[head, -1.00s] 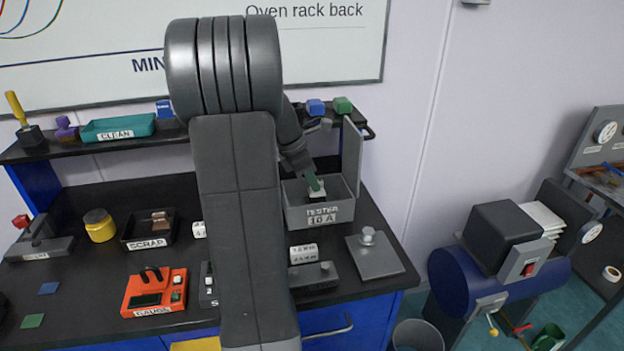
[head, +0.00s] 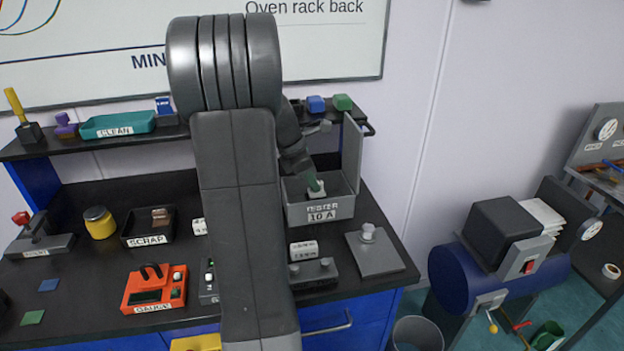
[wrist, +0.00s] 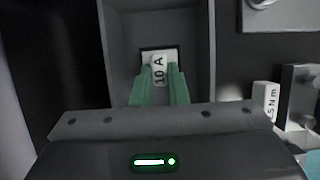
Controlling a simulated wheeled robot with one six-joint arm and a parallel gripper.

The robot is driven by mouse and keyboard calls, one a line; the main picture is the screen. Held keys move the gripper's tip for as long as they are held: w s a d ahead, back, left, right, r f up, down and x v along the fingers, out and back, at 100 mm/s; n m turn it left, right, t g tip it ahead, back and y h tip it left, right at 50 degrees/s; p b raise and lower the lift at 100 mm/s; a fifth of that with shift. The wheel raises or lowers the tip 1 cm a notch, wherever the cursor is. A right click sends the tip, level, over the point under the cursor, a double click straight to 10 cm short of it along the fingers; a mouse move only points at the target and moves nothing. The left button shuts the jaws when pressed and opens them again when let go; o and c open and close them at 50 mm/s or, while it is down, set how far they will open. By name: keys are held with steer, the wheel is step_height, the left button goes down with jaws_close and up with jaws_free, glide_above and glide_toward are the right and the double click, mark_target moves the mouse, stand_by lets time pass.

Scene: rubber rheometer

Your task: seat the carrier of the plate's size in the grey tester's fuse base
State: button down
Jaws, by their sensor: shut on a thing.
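The grey tester (head: 333,208) is an open box with its lid raised, and its front plate reads TESTER and 10 A. My gripper (wrist: 159,85) has green fingers and reaches down inside the box. It is shut on a white carrier (wrist: 160,67) marked 10 A. In the wrist view the carrier sits over a dark square, the fuse base (wrist: 146,54), on the box floor. I cannot tell whether the carrier is fully down in it. In the head view the carrier (head: 317,190) shows as a small pale piece below the fingers.
The raised lid (head: 352,155) stands at the box's right. Blue (head: 315,104) and green (head: 342,102) blocks stand on the shelf behind.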

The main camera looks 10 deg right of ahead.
steer(key=shift+f+b, duration=0.3)
steer(key=shift+f, duration=0.35)
steer(key=c, duration=1.3)
jaws_free()
steer(key=shift+c, duration=0.2)
step_height(320, 180, up, 5)
steer(key=p, duration=0.5)
